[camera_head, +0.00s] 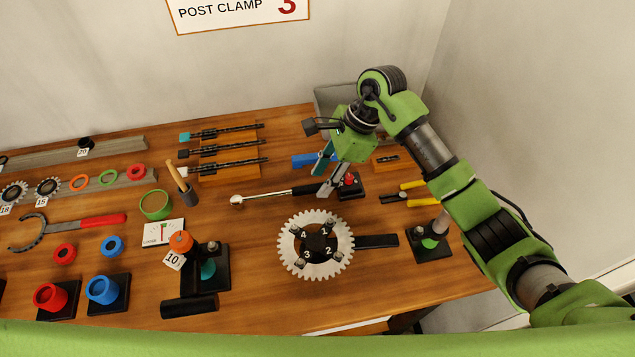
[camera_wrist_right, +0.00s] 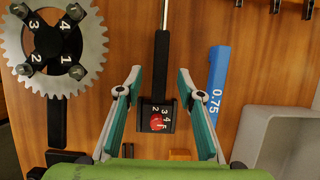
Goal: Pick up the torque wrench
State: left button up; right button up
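The torque wrench (camera_head: 270,196) lies across the wooden table, with a round silver head at its left end and a black handle at its right. In the right wrist view, its black handle (camera_wrist_right: 162,70) runs between the two fingertips with gaps on both sides. My right gripper (camera_head: 326,176) is over the handle end, and its fingers stand wide apart in the right wrist view (camera_wrist_right: 159,84). Its height above the handle is hard to judge. A black block with a red knob (camera_wrist_right: 157,119) shows between the fingers. My left gripper is not in view.
A toothed chainring (camera_head: 316,268) on a black mount is in front of the wrench. A blue tool marked 0.75 (camera_wrist_right: 218,82) and a grey bin (camera_wrist_right: 275,140) lie beyond the gripper. Yellow-handled pliers (camera_head: 412,186) are to the right. A tool rack (camera_head: 228,175) stands behind.

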jog(key=shift+x, duration=1.05)
grip_shut()
jog(key=shift+w+r, duration=0.1)
